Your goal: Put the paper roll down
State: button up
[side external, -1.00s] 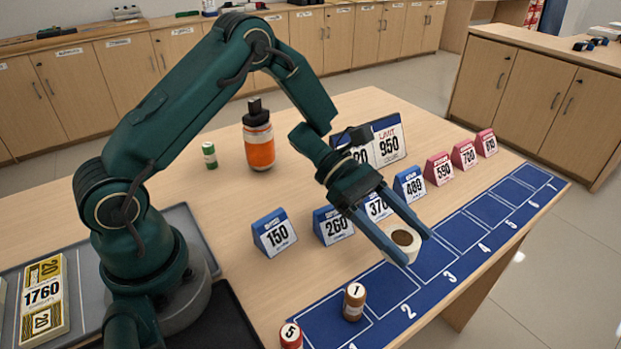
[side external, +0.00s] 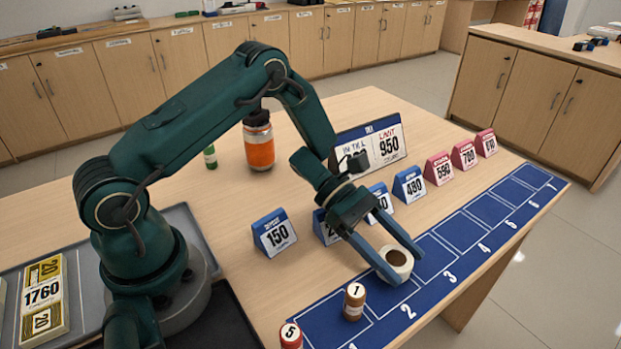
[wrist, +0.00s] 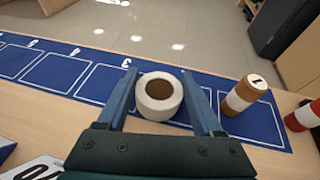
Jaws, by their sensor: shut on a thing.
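The paper roll (side external: 397,262) is a short white roll with a brown core. My gripper (side external: 397,264) is shut on it, with one blue finger on each side. The roll also shows between the fingers in the wrist view (wrist: 159,97), its core facing up. It is over or on the blue numbered mat (side external: 440,245), around square 2; I cannot tell whether its underside touches the mat. Part of the roll is hidden by the fingers in the side view.
A brown-and-white coin roll marked 1 (side external: 354,301) stands close by on the mat, with a red one marked 5 (side external: 290,335) beyond it. Blue number cards such as 150 (side external: 274,233) stand behind the mat. Squares further right are empty.

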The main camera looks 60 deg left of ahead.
jog(key=o, duration=1.4)
jog(key=shift+f, duration=0.1)
jog(key=shift+c, duration=0.2)
